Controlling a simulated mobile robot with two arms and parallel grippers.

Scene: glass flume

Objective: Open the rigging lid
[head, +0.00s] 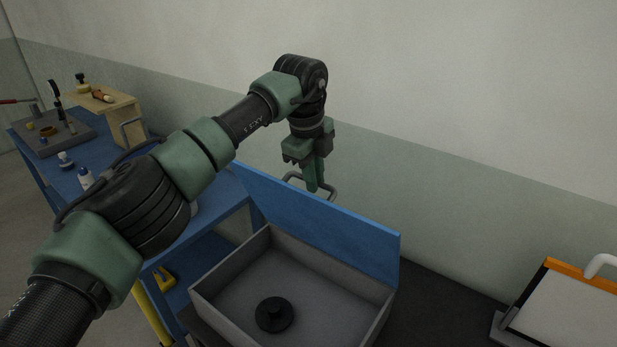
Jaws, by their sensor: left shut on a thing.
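The rigging lid (330,232) is a blue panel standing steeply open at the back edge of a grey box (215,279). Its grey handle (331,193) shows behind the lid's top edge. My left gripper (313,187) points down at that handle and is shut on it; the lid hides part of the grip. Inside the box lies a black round disc with a knob (275,314). My right gripper is not in view.
A blue workbench (112,178) on the left holds small bottles, a grey tray (50,141) and a wooden stand (120,107). A pale panel with an orange edge (567,305) is at the right. A wall runs behind the box.

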